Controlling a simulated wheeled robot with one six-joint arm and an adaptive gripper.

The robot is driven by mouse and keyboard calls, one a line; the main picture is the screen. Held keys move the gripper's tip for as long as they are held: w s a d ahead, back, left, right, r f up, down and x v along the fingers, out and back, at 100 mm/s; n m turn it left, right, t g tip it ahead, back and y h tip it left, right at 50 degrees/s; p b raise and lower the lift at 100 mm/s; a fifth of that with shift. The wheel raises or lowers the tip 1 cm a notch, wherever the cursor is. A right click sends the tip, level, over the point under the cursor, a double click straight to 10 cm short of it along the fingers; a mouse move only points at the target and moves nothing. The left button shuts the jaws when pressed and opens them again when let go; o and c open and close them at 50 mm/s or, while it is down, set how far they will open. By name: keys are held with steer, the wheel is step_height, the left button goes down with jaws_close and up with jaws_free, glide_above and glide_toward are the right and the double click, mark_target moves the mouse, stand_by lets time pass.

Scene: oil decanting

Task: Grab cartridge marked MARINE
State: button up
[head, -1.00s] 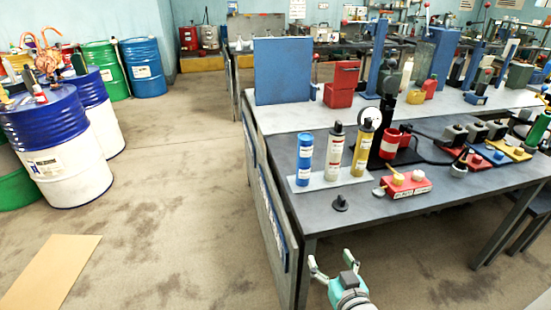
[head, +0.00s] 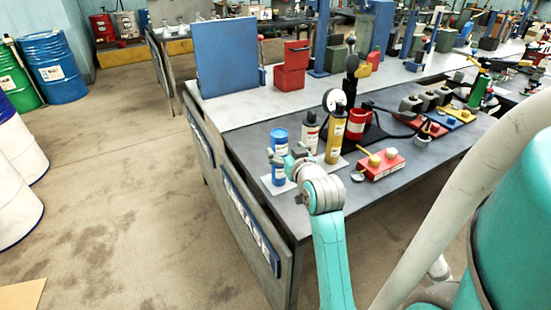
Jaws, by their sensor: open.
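Three upright cartridges stand on a pale plate (head: 263,182) near the table's left end: a blue one (head: 280,139), a grey-white one with a dark cap (head: 310,130), and a yellow one (head: 335,138). Their labels are too small to read, so I cannot tell which says MARINE. My gripper (head: 281,157) is open, in front of the blue cartridge in this view and partly covering it. I cannot tell whether its fingers touch the cartridge or are around it. My gripper and wrist also hide the lower part of the grey-white cartridge.
A round gauge (head: 335,100) stands close behind the yellow cartridge. A blue panel (head: 227,56) stands at the back left.

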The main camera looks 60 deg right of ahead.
mark_target(282, 142)
steer(key=shift+r+x, duration=0.1)
steer(key=shift+x, duration=1.7)
steer(key=shift+r+x, duration=0.15)
steer(key=shift+x, duration=1.65)
steer(key=shift+s+d, duration=0.1)
steer(key=shift+d, duration=0.05)
jaws_close()
